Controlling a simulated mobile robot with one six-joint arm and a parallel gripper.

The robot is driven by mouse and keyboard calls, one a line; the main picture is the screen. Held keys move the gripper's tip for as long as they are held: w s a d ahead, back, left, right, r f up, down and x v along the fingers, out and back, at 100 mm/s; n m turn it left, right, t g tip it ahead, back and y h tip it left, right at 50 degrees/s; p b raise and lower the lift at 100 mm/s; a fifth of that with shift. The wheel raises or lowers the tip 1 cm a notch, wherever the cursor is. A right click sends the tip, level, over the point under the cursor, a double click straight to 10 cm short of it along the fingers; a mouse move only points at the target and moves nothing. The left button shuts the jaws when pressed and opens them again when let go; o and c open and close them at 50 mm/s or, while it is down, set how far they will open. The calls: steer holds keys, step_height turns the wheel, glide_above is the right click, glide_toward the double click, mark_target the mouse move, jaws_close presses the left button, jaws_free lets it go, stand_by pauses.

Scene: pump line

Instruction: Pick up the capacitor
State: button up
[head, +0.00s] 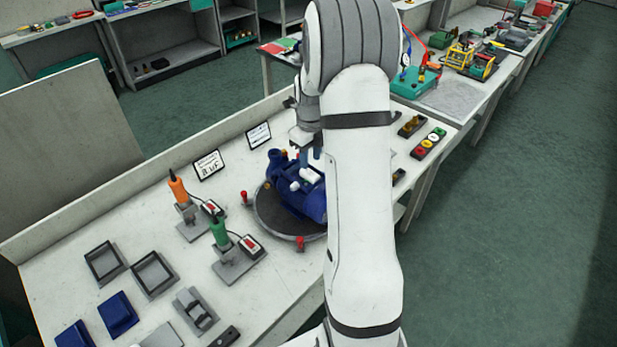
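A blue pump (311,202) sits on a dark round turntable (268,215) on the white workbench. A small white cylindrical part (308,174), which looks like the capacitor, lies on top of the pump. My gripper (304,157) points down just above and behind this white part, close to the pump's top. My arm hides the pump's right side and part of the gripper. The fingers are too small and too covered to tell whether they are open or shut, or whether they touch the white part.
Orange (177,188) and green (220,232) screwdrivers stand in holders left of the turntable. Red pegs (300,243) surround it. Two label signs (208,164) stand behind. Empty frames and blue covers (118,314) lie front left. Buttons (428,143) are at right.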

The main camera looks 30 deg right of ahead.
mark_target(308, 171)
steer(key=f+b, duration=0.1)
steer(key=f, duration=0.1)
steer(key=f+b, duration=0.1)
steer(key=f, duration=0.1)
steer(key=f+b, duration=0.1)
steer(key=f, duration=0.1)
steer(key=shift+w+a+f, duration=0.15)
steer(key=shift+w+f, duration=0.15)
steer(key=shift+w, duration=0.1)
steer(key=shift+r, duration=0.1)
steer(key=shift+c, duration=0.2)
steer(key=c, duration=0.6)
